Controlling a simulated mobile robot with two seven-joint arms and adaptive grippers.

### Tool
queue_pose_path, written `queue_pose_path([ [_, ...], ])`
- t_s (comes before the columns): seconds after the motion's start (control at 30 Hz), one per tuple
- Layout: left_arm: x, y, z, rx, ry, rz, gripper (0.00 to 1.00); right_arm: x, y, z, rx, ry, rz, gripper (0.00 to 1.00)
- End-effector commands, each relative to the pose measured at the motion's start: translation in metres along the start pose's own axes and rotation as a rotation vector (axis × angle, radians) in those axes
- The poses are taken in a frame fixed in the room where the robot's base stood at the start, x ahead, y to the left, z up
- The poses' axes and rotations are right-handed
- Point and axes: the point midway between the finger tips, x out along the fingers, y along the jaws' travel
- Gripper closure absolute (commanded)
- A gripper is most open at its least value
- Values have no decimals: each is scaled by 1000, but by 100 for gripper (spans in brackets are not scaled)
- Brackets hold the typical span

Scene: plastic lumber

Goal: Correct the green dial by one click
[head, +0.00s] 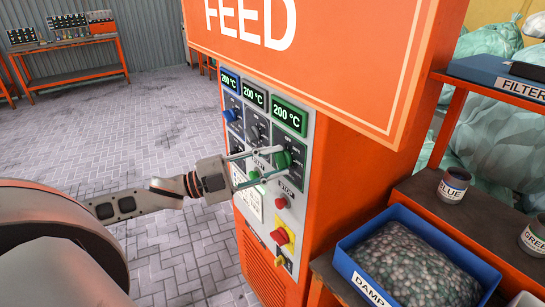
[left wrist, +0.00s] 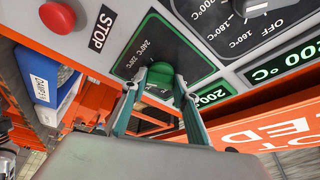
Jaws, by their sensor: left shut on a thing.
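The green dial (head: 284,160) is on the control panel of the orange machine, below a green-framed display (head: 289,116) reading 200 °C. My left gripper (head: 281,161) reaches in from the left, with its two fingers around the dial, shut on it. In the left wrist view the green dial (left wrist: 161,76) shows between the fingertips of the left gripper (left wrist: 158,84). Marks of 220 °C and 240 °C are legible beside it there. The dial's pointer is hard to make out. My right gripper is in neither view.
Below are a red stop button (head: 281,201) and a red-yellow switch (head: 281,237). A blue pellet bin (head: 434,238) stands at right.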

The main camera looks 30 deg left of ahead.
Motion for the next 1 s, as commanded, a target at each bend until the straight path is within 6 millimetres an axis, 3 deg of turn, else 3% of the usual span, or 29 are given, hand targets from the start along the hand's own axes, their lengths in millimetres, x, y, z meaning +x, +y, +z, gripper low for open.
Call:
queue_pose_path([
  [0.33, 0, 0, -1, 107, 1, 46, 92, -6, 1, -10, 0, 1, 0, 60],
  [0.8, 0, 0, 0, 118, 1, 51, 93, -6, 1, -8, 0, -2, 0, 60],
  [0.83, 0, 0, -1, 118, 1, 50, 63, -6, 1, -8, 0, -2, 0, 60],
  [0.87, 0, 0, -1, 118, 1, 50, 56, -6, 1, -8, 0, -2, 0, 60],
  [1.0, 0, 0, 0, 118, 1, 50, 54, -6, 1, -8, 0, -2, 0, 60],
])
